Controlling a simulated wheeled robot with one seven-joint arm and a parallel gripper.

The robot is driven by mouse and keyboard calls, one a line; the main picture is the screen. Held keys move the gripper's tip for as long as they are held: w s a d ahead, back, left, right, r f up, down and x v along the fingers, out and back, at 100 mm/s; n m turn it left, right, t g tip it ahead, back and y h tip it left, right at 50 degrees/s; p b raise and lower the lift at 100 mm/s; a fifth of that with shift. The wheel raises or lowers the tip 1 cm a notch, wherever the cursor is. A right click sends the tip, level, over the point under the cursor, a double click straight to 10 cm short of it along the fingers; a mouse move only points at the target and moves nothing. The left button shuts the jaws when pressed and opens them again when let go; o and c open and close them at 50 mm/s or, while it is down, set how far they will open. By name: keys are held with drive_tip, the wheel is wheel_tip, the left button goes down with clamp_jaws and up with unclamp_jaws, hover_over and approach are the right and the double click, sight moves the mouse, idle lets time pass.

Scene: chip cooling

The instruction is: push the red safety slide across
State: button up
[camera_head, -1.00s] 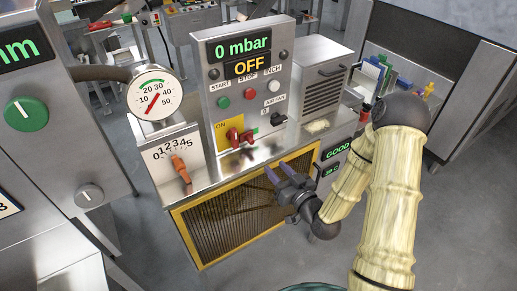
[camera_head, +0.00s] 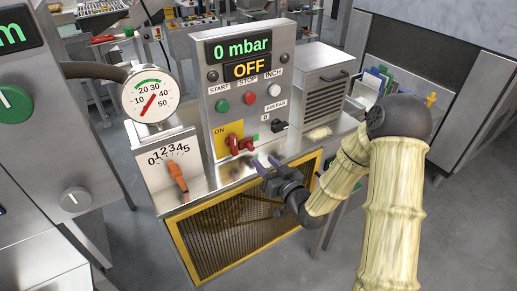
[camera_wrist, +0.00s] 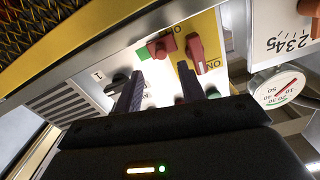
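The red safety slide (camera_head: 246,145) sits low on the control box, beside a red rotary handle (camera_head: 233,145) on the yellow ON plate. A green patch shows at the slide's right. In the wrist view the slide (camera_wrist: 160,47) appears between the green patch (camera_wrist: 143,53) and the red handle (camera_wrist: 195,50). My gripper (camera_head: 264,160) is in front of the box, just below and right of the slide, apparently apart from it. In the wrist view my gripper (camera_wrist: 160,70) has its two fingers spread with nothing between them.
A black selector knob (camera_head: 278,126) is right of the slide. START, STOP and INCH buttons (camera_head: 249,98) are above. An orange lever (camera_head: 176,175) and dial gauge (camera_head: 150,96) stand left. A yellow-framed mesh panel (camera_head: 240,220) lies below the steel ledge.

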sight(253, 149)
drive_tip(key=p+x, duration=0.2)
drive_tip(key=x, duration=0.5)
drive_tip(key=shift+w+a+p, duration=0.2)
drive_tip(key=shift+p, duration=0.1)
drive_tip(key=shift+c, duration=0.2)
